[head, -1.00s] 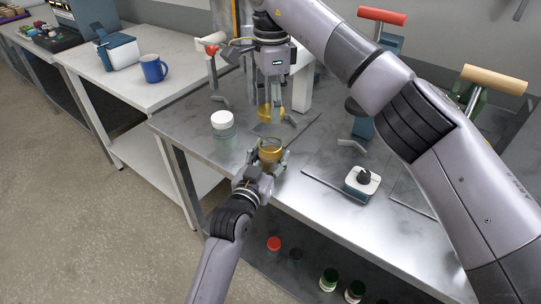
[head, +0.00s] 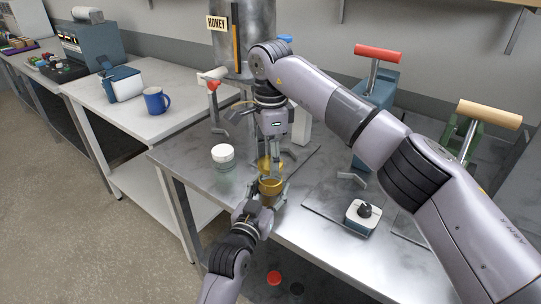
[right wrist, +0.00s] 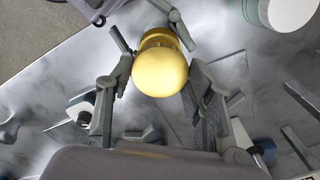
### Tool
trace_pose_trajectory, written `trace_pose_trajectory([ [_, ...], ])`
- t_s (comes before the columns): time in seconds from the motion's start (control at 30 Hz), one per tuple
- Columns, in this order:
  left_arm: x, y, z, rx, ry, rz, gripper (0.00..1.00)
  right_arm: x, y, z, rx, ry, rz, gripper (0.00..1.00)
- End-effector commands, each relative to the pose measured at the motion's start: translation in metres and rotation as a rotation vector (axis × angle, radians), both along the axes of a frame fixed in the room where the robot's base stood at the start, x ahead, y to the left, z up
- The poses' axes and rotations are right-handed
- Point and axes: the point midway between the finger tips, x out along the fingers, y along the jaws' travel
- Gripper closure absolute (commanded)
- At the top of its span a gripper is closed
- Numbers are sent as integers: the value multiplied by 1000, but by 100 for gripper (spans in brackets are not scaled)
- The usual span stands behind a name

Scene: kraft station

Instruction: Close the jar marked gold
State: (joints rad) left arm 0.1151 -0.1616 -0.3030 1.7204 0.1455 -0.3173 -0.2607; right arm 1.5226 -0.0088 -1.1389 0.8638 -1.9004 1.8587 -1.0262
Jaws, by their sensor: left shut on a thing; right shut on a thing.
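The gold lid (head: 264,164) is gripped between the fingers of my right gripper (head: 271,157), which points down from above. The gold-coloured jar (head: 270,187) is held in my left gripper (head: 268,198), its fingers on either side of it, near the table's front edge. The lid shows just above and slightly behind the jar mouth in the head view; whether they touch is unclear. In the right wrist view the round gold lid (right wrist: 160,70) covers most of the jar (right wrist: 158,38), whose edge shows past it, so the two look offset. The right fingers (right wrist: 158,85) flank the lid.
A white-lidded glass jar (head: 223,154) stands to the left on the metal table (head: 190,150). A small device with a black knob (head: 363,213) and red-handled (head: 379,53) and wooden-handled (head: 490,113) presses stand right. A honey tank (head: 248,50) rises behind.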

Motion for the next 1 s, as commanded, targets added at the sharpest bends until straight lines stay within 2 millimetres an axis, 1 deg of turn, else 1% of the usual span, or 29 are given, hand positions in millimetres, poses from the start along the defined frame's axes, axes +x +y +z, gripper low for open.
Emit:
trace_pose_trajectory([
  [0.3, 0, 0, 0, 0, 1, 0, 98, 0, 0, -16, 0, 0, 0, 64],
  [0.77, 0, 0, 0, 0, 1, 0, 98, 0, 0, -16, 0, 0, 0, 64],
  [1.0, 0, 0, 0, 1, 1, 0, 98, 0, 0, -20, 0, 0, 0, 64],
])
